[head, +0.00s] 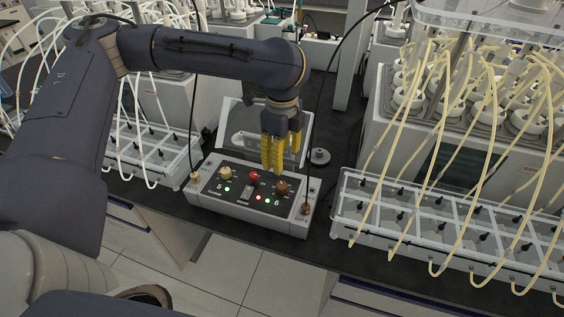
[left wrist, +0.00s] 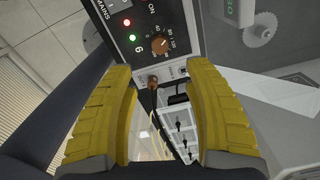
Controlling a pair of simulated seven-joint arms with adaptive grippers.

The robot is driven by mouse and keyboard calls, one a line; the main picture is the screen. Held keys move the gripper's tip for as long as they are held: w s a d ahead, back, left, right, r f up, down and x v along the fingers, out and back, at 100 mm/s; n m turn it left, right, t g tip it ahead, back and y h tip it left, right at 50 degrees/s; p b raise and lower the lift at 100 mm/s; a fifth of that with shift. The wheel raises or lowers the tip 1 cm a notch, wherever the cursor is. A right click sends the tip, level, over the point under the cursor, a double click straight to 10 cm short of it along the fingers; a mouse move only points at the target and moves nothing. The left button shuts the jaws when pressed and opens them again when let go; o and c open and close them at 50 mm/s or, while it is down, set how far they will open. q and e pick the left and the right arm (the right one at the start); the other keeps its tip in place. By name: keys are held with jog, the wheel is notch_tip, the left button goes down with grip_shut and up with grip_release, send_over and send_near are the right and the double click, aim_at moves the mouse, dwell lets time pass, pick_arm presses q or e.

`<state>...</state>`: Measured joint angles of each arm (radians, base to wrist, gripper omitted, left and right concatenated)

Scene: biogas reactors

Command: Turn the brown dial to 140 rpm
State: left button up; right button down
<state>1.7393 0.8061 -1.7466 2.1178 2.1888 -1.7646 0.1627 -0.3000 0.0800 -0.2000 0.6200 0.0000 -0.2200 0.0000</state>
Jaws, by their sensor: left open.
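The control box (head: 230,203) stands on the dark bench, with a cream dial on its left, a red switch in the middle and the brown dial (head: 282,188) on its right. The brown dial also shows in the left wrist view (left wrist: 159,46), with a printed scale around it; its exact setting is too small to read. My left gripper (head: 281,172) has yellow fingers and points down above the right part of the box. In the left wrist view its fingers (left wrist: 167,125) are apart with nothing between them, and the dial lies beyond their tips. My right gripper is not in view.
A clear-lidded unit (head: 250,124) stands right behind the box. A rack with yellow tubes (head: 440,232) is close on the right, another tubed rack (head: 150,152) on the left. A small round metal part (head: 319,157) sits behind right. Cables hang at both box ends.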

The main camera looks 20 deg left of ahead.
pick_arm(q)
jog(key=shift+r, duration=0.15)
notch_tip(320, 180, up, 5)
jog(key=n, duration=1.8)
send_over(282, 185)
notch_tip(282, 185, down, 17)
jog(key=shift+f, duration=0.1)
dwell(0.4)
grip_shut()
